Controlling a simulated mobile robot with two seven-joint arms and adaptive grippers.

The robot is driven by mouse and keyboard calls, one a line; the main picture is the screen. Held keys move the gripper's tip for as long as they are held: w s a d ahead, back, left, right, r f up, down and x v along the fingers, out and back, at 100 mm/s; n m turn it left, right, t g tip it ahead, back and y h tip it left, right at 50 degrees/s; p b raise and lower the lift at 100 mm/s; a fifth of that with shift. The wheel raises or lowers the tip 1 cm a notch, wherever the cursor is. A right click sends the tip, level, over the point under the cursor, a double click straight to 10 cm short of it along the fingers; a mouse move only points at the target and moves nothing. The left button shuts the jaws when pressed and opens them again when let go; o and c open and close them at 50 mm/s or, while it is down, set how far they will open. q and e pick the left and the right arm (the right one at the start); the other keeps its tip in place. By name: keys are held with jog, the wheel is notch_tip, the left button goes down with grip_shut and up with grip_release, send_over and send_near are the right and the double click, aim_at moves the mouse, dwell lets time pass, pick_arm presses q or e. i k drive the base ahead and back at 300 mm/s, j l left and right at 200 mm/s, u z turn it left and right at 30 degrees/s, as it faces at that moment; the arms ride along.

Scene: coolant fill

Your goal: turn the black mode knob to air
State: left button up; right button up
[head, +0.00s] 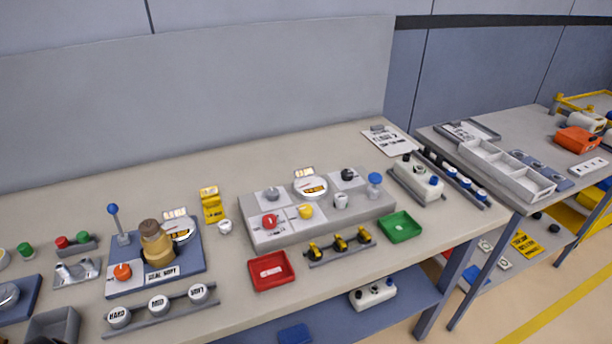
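A long grey panel (262,238) sits on the middle of the workbench. A small black knob (347,174) stands on a white plate at its far right corner. Its pointing direction and any lettering are too small to read. The panel also carries a dark grey knob (271,194), a round gauge (311,187) with a yellow band, a red knob (270,221), a yellow knob (305,211), a white cup-like part (341,201) and a blue-topped part (375,184). Neither of my grippers is in view.
A red tray (270,284), a green tray (400,240) and a rack with yellow-and-black clips (340,257) lie before the panel. A blue seal station (196,272) with a lever stands left.

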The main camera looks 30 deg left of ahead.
aim_at(347, 175)
jog(key=i+l+u, duration=0.5)
jog(key=i+l, duration=0.15)
jog(key=l, duration=0.15)
